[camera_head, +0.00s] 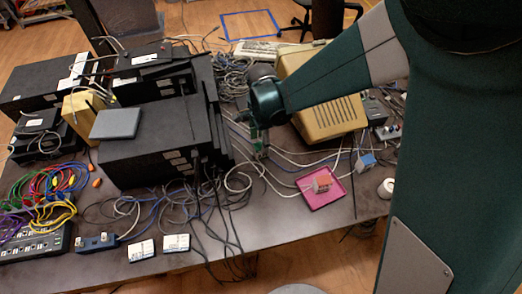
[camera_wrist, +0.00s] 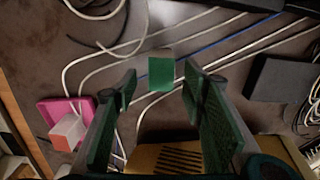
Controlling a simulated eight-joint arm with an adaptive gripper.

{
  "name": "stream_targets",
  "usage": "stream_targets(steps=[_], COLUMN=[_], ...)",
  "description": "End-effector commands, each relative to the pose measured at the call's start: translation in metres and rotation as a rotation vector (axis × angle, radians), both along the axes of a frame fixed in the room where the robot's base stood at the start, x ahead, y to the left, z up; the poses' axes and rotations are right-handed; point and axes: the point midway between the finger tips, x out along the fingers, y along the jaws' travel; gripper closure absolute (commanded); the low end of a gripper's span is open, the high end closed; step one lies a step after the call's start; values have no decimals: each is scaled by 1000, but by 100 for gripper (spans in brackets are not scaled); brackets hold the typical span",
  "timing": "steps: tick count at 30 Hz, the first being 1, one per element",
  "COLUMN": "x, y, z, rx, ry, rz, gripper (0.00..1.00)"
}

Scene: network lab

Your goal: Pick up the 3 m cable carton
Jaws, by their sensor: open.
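Small cartons are in view, but I cannot read any length on them. A green carton with a pale top (camera_wrist: 160,72) stands on the dark table in the wrist view, ahead of and between the fingertips of my gripper (camera_wrist: 159,84). The fingers are spread, with a gap to the carton on either side. In the head view my gripper (camera_head: 257,143) points down among cables behind the pink tray (camera_head: 322,203); the green carton is hard to tell from the fingers there. A red-and-white carton (camera_head: 322,184) sits in the tray, also seen in the wrist view (camera_wrist: 68,132).
Black equipment (camera_head: 150,155) is stacked left of my gripper. A beige monitor (camera_head: 330,118) stands close on the right. Loose cables cross the table.

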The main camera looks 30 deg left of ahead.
Motion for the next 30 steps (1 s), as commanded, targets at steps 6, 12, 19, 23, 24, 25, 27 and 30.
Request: stream_targets(steps=[6, 12, 19, 23, 24, 25, 27, 30], x=[0, 0, 1, 2, 2, 2, 2, 2], y=[0, 0, 1, 1, 1, 1, 1, 1], z=[-2, -4, -21, -36, -40, -43, -49, -53], rx=[0, 0, 0, 0, 0, 0, 0, 0], ry=[0, 0, 0, 0, 0, 0, 0, 0], rz=[0, 0, 0, 0, 0, 0, 0, 0], gripper=[59, 59, 59, 59, 59, 59, 59, 59])
